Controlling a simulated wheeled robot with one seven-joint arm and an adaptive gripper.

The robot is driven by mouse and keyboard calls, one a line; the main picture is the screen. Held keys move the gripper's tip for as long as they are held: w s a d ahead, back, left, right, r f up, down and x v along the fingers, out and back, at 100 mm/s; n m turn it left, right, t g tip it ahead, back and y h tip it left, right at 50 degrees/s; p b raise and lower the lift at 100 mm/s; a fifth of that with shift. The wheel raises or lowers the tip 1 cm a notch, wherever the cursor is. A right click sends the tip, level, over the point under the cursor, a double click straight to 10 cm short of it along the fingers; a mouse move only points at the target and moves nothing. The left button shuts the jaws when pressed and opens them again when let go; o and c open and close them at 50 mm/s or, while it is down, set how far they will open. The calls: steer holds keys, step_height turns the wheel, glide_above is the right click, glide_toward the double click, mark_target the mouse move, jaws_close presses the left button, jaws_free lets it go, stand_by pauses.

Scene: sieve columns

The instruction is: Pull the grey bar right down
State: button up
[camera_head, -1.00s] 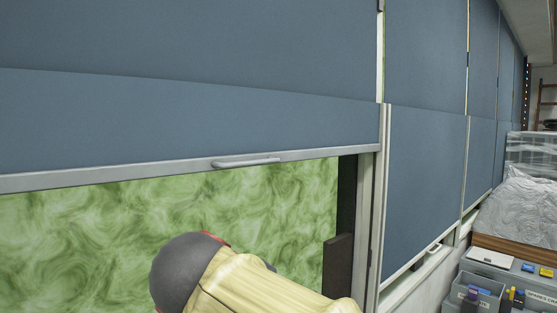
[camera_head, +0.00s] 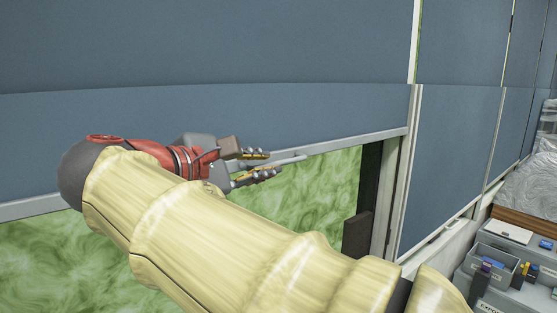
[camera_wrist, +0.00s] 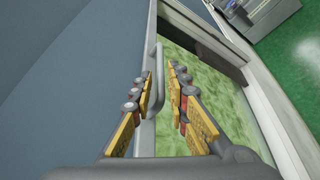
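The grey bar (camera_head: 362,138) is the rail along the bottom edge of a blue blind panel (camera_head: 330,108), part-way down a window-like opening. A slim grey handle (camera_head: 291,160) sticks out from it and also shows in the wrist view (camera_wrist: 159,72). My gripper (camera_head: 268,164) is at the handle, with one finger above and one below it in the head view. In the wrist view the open fingers (camera_wrist: 160,80) lie on either side of the handle, with gaps visible. Whether either finger touches it I cannot tell. My arm hides part of the bar to the left.
Swirled green (camera_head: 325,190) fills the opening below the bar. A dark block (camera_head: 356,232) stands by the pale right-hand frame post (camera_head: 403,170). Further blue panels run off to the right. Grey bins (camera_head: 490,268) and a wrapped load (camera_head: 525,185) stand at far right.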

mark_target(275, 164)
steer(key=p+x, duration=0.1)
steer(key=x, duration=0.5)
steer(key=shift+w+d+f, duration=0.1)
steer(key=shift+w+d, duration=0.05)
steer(key=shift+w, duration=0.1)
steer(key=shift+c, duration=0.9)
jaws_close()
